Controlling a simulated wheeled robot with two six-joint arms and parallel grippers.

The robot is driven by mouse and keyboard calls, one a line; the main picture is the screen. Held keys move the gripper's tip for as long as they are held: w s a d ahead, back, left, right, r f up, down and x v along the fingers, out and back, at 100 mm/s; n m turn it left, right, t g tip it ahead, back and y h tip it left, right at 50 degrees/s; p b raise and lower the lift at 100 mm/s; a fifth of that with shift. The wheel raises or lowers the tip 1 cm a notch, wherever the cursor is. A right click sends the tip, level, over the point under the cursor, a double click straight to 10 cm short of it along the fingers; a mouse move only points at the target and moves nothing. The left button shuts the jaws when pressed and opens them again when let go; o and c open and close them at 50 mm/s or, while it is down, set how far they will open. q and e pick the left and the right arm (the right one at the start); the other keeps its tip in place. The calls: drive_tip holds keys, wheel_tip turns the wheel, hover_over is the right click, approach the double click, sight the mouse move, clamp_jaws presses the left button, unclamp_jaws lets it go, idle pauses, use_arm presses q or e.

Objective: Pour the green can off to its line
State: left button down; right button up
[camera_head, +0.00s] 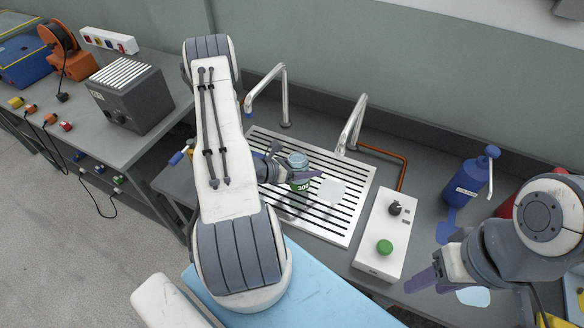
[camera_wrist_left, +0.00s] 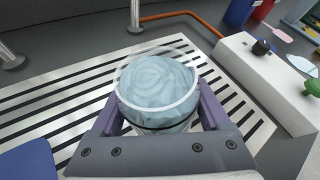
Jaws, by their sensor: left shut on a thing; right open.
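My right gripper (camera_head: 428,276) is open and empty, low at the right, beyond the control box.
Two bent metal taps (camera_head: 284,98) (camera_head: 350,128) stand behind the grate. A white control box (camera_head: 386,232) with a black knob and green button is right of it. A blue pump bottle (camera_head: 466,184) stands further right. A pale patch (camera_head: 333,190) shows beside the can.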

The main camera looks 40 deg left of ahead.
use_arm(q)
drive_tip(key=shift+s+d+r+n+g+h+p, duration=0.2)
drive_tip(key=shift+r+n+g+h+p, duration=0.35)
drive_tip(key=shift+n+p, duration=0.45)
idle(2.9)
drive_tip(key=f+m+t+y+b, duration=0.1)
drive_tip(key=f+b, duration=0.1)
drive_tip(key=shift+w+a+m+b, duration=0.1)
drive_tip(key=shift+m+b, duration=0.3)
drive_tip(key=shift+w+a+r+m, duration=0.1)
drive_tip(key=shift+w+a+m, duration=0.05)
drive_tip(key=shift+m, duration=0.15)
drive_tip(key=shift+r, duration=0.2)
drive_tip(key=shift+y, duration=0.25)
drive_tip(key=shift+w+a+f+m+t+b, duration=0.15)
drive_tip(key=shift+f+m+t+b, duration=0.2)
drive_tip(key=shift+b, duration=0.45)
drive_tip(key=shift+a+r+m+y+b, duration=0.15)
drive_tip(key=shift+m+y+b, duration=0.15)
drive_tip(key=shift+m, duration=0.05)
